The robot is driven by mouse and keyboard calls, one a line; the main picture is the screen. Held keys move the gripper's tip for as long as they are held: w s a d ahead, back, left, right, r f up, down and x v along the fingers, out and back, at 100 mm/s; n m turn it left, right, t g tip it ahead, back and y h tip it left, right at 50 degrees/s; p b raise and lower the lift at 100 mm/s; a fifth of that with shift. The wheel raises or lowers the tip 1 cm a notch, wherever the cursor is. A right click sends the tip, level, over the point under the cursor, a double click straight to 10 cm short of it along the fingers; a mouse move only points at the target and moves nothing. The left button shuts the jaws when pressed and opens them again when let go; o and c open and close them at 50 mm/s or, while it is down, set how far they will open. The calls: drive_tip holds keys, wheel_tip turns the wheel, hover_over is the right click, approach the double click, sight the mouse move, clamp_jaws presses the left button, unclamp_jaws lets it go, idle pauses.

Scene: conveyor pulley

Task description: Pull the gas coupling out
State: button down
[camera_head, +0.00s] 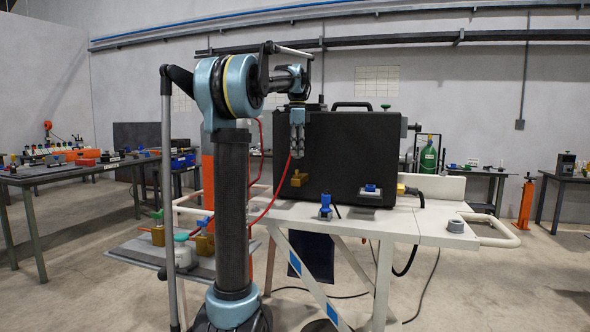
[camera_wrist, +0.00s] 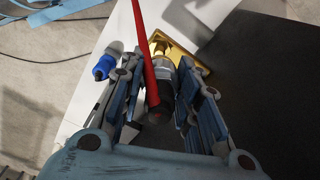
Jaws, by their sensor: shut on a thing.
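The gas coupling (camera_wrist: 163,70), a grey cylinder with a dark end, lies between my gripper's (camera_wrist: 160,82) fingers in the wrist view. A red hose (camera_wrist: 144,35) runs across it. The gripper is shut on it. A brass block (camera_wrist: 186,47) sits just beyond the coupling at the white table. Whether the coupling is still seated in the block cannot be told. In the head view my gripper (camera_head: 298,150) points down in front of the black case (camera_head: 365,150), above the brass block (camera_head: 299,178). The coupling is hard to make out there.
A blue-topped plug (camera_head: 325,205) stands on the white table (camera_head: 400,222), and a blue-and-white connector (camera_head: 370,190) is on the case front. A grey knob (camera_head: 456,226) is at the right end. The red hose (camera_head: 272,200) hangs left of the gripper.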

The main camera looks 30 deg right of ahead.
drive_tip(key=shift+r, duration=1.35)
